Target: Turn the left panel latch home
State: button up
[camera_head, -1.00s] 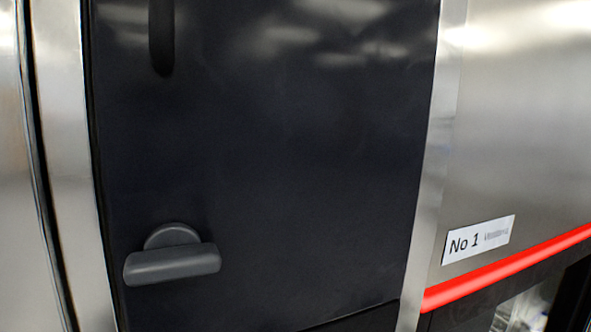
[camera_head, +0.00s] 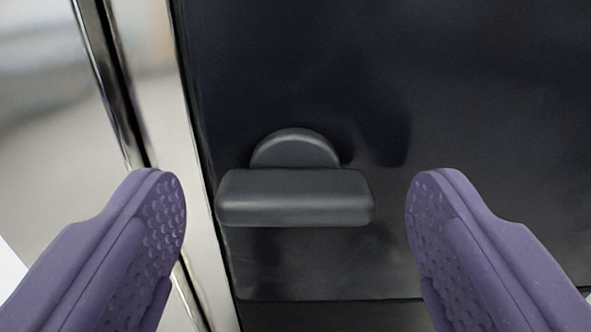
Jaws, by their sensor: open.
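The panel latch (camera_head: 295,199) is a dark grey bar handle lying level in front of a round boss (camera_head: 295,149). It sits on a glossy black panel (camera_head: 480,90), near the panel's lower left corner. My gripper (camera_head: 296,192) is open, with one purple dimpled finger to the left of the latch and one to the right. A gap shows between each finger and the bar's ends, and nothing is held. How far the fingertips are from the panel is hard to tell.
A bright metal frame strip (camera_head: 200,230) with a dark vertical seam runs along the panel's left side, behind the left finger. The panel's lower edge shows below the latch. The panel surface to the right is bare.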

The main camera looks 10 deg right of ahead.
jog(key=c, duration=1.1)
jog(key=shift+o, duration=0.3)
jog(key=shift+n+b, duration=0.4)
jog(key=shift+b, duration=0.15)
jog(key=n+b, duration=0.2)
jog(key=b, duration=0.1)
jog(key=shift+f+n+b, duration=0.2)
jog(key=shift+n+b, duration=0.1)
jog(key=n+b, duration=0.4)
jog(key=shift+n, duration=0.3)
jog(key=n+b, duration=0.3)
jog(key=n, duration=0.2)
jog(key=n+b, duration=0.2)
jog(key=n, duration=0.2)
jog(key=shift+r+n, duration=0.15)
jog(key=shift+n, duration=0.25)
